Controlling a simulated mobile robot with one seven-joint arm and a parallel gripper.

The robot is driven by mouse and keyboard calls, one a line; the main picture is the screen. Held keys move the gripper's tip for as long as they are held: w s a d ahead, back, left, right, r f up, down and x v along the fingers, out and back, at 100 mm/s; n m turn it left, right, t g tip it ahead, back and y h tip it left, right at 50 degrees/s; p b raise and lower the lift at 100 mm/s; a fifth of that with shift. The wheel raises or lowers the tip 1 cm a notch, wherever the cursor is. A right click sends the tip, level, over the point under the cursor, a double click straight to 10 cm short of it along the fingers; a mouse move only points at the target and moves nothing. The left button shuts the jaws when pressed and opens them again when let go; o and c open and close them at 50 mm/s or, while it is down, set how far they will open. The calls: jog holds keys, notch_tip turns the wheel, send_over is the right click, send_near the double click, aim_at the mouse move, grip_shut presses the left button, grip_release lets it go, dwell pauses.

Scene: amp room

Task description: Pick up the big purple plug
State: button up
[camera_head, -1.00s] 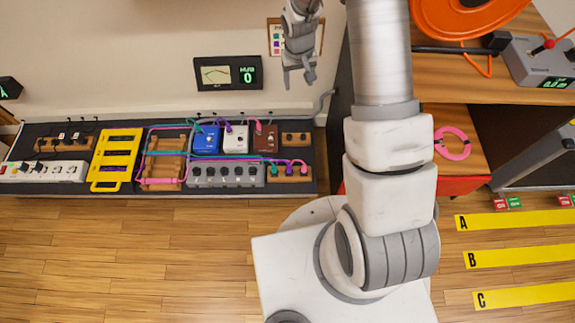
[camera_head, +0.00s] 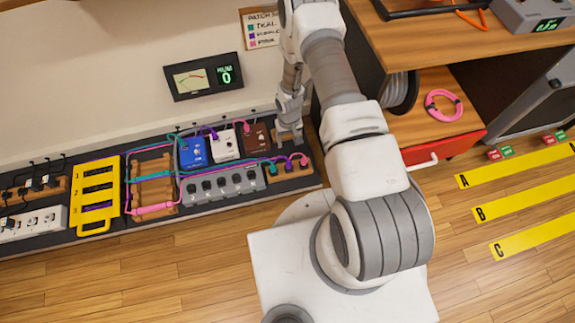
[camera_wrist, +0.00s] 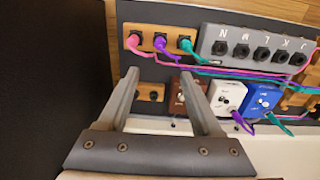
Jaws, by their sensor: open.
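A purple plug (camera_head: 288,162) stands in the middle of a wooden block (camera_head: 291,172), between a teal plug (camera_head: 272,167) and a pink plug (camera_head: 303,160). In the wrist view this purple plug (camera_wrist: 161,44) is just beyond my fingertips, roughly centred between them. Another purple plug (camera_wrist: 237,116) is at the white pedal (camera_wrist: 227,98); I cannot tell for certain which is bigger. My gripper (camera_wrist: 159,75) is open and empty, with its fingers apart over a small wooden socket block (camera_wrist: 151,92). In the head view my gripper (camera_head: 290,138) is behind the three-plug block, close to the brown pedal.
A grey socket box (camera_head: 222,185) lies beside the plug block. Blue (camera_head: 193,152) and brown (camera_head: 257,137) pedals flank the white one. Teal, purple and pink cables cross the dark board. A yellow frame (camera_head: 97,195) lies left. The floor in front is clear.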

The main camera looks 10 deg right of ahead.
aim_at(289, 162)
notch_tip(289, 162, down, 17)
jog(key=b, duration=0.6)
jog(key=shift+s+f+b, duration=0.1)
jog(key=shift+f+b, duration=0.1)
jog(key=shift+b, duration=0.1)
jog(key=shift+r, duration=0.1)
grip_shut()
